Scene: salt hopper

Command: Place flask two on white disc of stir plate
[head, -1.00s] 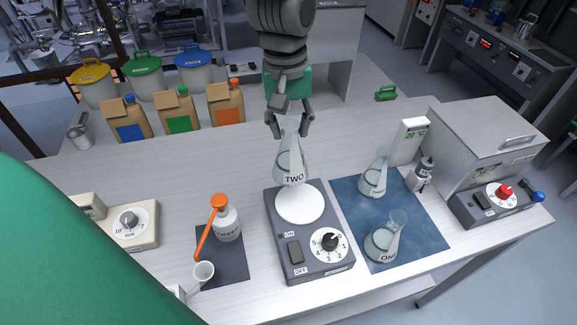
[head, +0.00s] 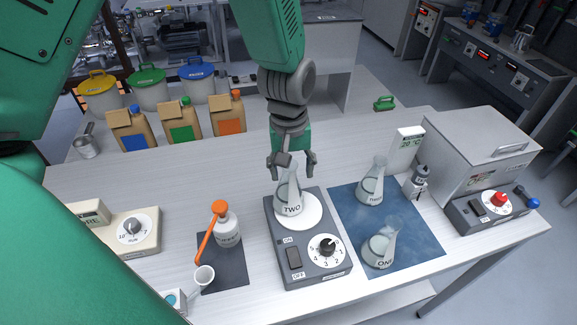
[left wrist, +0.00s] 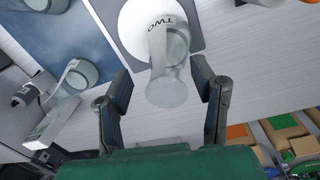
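Flask two (head: 289,199), clear glass marked TWO, is upright over the left part of the white disc (head: 312,210) of the grey stir plate (head: 275,245) and appears to rest on it. My left gripper (head: 292,167) is above, with its fingers on either side of the flask's neck. In the left wrist view the fingers (left wrist: 163,80) are spread, with a clear gap on one side of flask two (left wrist: 168,88). That view also shows the white disc (left wrist: 133,30) under the flask. My right gripper is not in view.
Two flasks, one marked ONE (head: 381,248) and another (head: 371,185) behind it, stand on the blue mat (head: 425,247) right of the stir plate. An orange-topped bottle (head: 227,230) stands to the left on a dark mat.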

